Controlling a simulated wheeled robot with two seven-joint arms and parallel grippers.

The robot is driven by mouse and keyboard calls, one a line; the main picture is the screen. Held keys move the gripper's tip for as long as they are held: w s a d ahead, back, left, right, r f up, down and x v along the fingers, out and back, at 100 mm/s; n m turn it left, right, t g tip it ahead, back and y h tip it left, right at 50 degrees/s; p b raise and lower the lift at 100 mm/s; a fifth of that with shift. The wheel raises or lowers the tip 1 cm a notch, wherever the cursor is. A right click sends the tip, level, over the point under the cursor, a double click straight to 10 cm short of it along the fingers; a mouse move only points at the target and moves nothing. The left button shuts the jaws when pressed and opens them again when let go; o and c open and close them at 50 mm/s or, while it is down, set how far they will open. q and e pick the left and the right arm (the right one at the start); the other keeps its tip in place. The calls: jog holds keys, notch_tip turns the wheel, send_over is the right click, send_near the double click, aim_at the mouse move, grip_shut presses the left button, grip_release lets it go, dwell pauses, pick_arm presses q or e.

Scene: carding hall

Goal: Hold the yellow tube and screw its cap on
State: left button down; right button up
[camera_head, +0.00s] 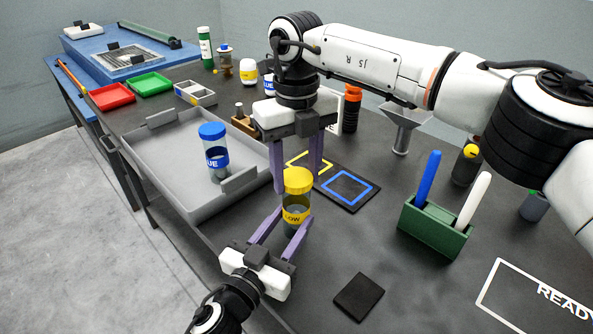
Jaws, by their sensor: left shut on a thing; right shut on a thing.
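The yellow tube (296,218) is a clear tube with a yellow label, upright near the middle of the picture. Its yellow cap (298,181) sits at the tube's top; whether the threads are engaged cannot be told. My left gripper (283,229) comes from below, shut on the tube's body around the label. My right gripper (296,182) points down from above, shut on the cap with one purple finger at its left and one behind it to the right.
A grey tray (166,165) at left holds a blue-capped tube (216,160). A black mat with yellow and blue squares (348,206) lies behind the yellow tube. A green holder (432,232) with two pens stands right. A dark square pad (358,297) lies in front.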

jog(key=m, duration=0.4)
jog(key=o, duration=1.2)
notch_tip(320, 180, up, 12)
pick_arm(q)
jog(key=c, duration=0.9)
grip_release()
jog(key=shift+c, duration=0.2)
jog(key=shift+s, duration=0.1)
